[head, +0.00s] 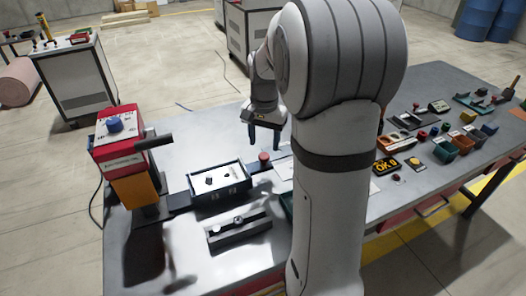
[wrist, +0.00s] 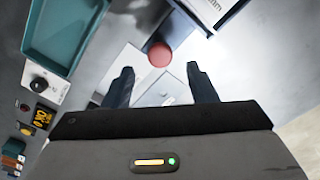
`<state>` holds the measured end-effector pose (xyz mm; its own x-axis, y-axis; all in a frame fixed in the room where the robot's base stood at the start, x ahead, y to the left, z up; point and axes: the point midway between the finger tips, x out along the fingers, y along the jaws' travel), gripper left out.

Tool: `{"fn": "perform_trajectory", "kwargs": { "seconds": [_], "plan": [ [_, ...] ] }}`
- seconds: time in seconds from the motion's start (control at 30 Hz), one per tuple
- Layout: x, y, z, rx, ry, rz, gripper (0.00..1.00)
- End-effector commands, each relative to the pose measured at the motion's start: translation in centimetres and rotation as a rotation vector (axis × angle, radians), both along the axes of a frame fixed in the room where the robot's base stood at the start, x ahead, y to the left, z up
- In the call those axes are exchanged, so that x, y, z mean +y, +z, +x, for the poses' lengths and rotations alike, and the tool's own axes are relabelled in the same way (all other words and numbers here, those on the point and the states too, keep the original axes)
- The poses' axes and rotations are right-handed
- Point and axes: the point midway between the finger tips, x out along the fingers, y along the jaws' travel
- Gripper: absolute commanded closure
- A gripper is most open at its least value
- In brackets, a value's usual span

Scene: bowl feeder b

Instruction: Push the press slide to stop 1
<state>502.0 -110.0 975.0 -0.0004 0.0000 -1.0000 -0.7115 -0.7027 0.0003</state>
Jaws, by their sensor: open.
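The press (head: 120,155), red and orange with a blue knob on top, stands at the left end of the table. A dark slide rail (head: 180,200) runs from its foot toward the right, with a white-topped, dark-sided box (head: 220,181) along it. A red knob (head: 264,157) stands at the right end of this line; it also shows in the wrist view (wrist: 160,54). My gripper (head: 265,143) is open and empty above the table near the red knob. In the wrist view the knob appears just beyond the gap between my fingertips (wrist: 159,72). Stop marks cannot be made out.
A grey block fixture (head: 238,228) lies in front of the box. A teal tray (wrist: 62,30) is at upper left in the wrist view. A display reading OK (head: 386,167) and several small bins (head: 445,149) fill the table's right side. Behind the box the tabletop is clear.

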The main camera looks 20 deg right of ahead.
Motion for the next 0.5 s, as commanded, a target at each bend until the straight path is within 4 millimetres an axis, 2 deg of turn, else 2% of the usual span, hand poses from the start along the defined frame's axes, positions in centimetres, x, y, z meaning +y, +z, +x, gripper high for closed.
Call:
{"fn": "perform_trajectory", "kwargs": {
  "seconds": [0.03, 0.2, 0.33, 0.5],
  "plan": [
    [0.0, -1.0, -0.1, 0.004, 0.001, 0.001, 0.48],
    [0.0, -3.4, -0.1, 0.002, 0.001, 0.001, 0.48],
    [0.0, -4.3, 0.0, 0.000, 0.001, 0.000, 0.48],
    [0.0, -4.6, -0.1, 0.000, 0.000, 0.000, 0.48]
  ]
}}
